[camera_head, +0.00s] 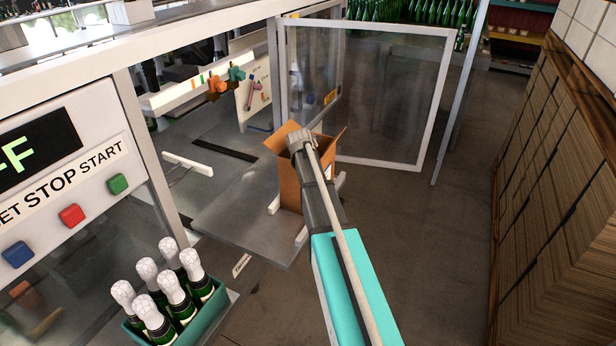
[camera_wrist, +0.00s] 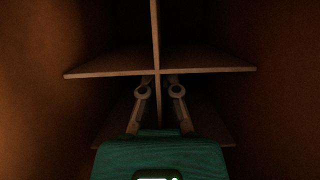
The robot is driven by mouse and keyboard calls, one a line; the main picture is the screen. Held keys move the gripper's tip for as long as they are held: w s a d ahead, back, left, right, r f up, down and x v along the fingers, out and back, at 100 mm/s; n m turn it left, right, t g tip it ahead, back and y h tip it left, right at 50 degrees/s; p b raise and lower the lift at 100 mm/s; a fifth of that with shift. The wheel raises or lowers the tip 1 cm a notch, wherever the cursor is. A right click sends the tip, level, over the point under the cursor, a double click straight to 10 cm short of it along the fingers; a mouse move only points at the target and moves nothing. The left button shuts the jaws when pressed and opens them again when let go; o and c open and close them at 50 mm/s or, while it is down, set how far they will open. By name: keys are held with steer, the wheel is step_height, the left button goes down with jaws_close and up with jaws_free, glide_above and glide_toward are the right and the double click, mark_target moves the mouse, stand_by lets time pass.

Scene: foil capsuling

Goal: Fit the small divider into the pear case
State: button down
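The cardboard case (camera_head: 289,188) stands upright with its flaps open on the grey platform, and I take it to be the pear case. My wrist is at its mouth in the head view, and my gripper itself is hidden there. In the wrist view, my gripper (camera_wrist: 160,82) reaches down between the brown case walls (camera_wrist: 45,110). A cross-shaped divider (camera_wrist: 110,68) shows inside the case, its panels crossing under the gripper. The fingers are close together on both sides of one upright panel and look shut on it. The divider's lower edges and the case floor are dark.
A green crate (camera_head: 211,309) with several foil-topped bottles stands at the lower left. A control panel (camera_head: 70,185) with coloured buttons is at the left. A clear framed door (camera_head: 375,95) stands behind the case. Stacked wooden boxes (camera_head: 565,190) line the right, with open floor (camera_head: 440,240) between.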

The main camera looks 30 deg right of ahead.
steer(key=shift+f, duration=0.1)
steer(key=c, duration=1.3)
jaws_free()
steer(key=o, duration=0.5)
steer(key=shift+r, duration=0.2)
steer(key=p+v, duration=1.1)
steer(key=shift+s+a+r, duration=0.1)
steer(key=shift+s+r, duration=0.05)
steer(key=shift+r, duration=0.25)
